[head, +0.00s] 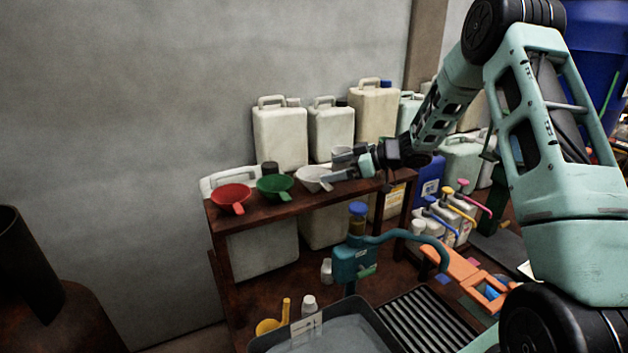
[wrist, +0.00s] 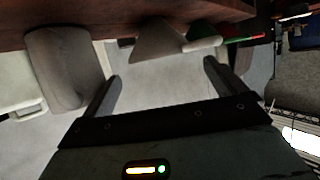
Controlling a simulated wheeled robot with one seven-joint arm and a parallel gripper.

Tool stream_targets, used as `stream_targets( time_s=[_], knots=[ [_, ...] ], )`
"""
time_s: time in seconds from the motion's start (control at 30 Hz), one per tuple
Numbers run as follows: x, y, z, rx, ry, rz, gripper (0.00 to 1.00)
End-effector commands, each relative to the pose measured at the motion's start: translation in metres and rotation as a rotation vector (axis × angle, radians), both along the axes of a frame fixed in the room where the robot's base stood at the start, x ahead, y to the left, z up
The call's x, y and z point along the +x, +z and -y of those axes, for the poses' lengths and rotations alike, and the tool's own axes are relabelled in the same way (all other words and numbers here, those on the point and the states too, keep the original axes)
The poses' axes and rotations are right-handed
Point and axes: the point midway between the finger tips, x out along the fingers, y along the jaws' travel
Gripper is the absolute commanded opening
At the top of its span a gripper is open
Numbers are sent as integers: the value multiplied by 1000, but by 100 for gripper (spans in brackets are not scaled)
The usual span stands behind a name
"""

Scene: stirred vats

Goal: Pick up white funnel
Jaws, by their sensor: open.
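The white funnel (head: 312,178) sits mouth up on the upper shelf of the brown rack, to the right of the green funnel (head: 275,187). My gripper (head: 331,167) is open and comes in from the right, with its fingertips close to the funnel's right side. In the wrist view the funnel's pale cone (wrist: 158,42) shows ahead of the gap between the two open fingers (wrist: 162,72). Nothing is held. Whether a finger touches the rim cannot be told.
A red funnel (head: 231,198) stands at the shelf's left end. A pale cup (wrist: 65,65) is close beside one finger. Large white canisters (head: 280,137) stand behind the brown shelf (head: 255,212). A teal pump jug (head: 354,262) stands below.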

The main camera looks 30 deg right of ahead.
Motion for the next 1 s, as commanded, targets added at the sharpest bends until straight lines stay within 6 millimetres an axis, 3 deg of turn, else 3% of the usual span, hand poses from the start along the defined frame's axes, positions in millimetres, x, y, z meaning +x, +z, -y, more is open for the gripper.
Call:
stream_targets(
  time_s=[0.37, 0.67, 0.8, 1.0],
  knots=[
    [29, -15, -32, 2, 1, 0, 96],
    [33, -19, -35, -1, 0, 1, 96],
    [33, -19, -35, -1, 0, 1, 68],
    [33, -19, -35, -1, 0, 1, 68]
  ],
)
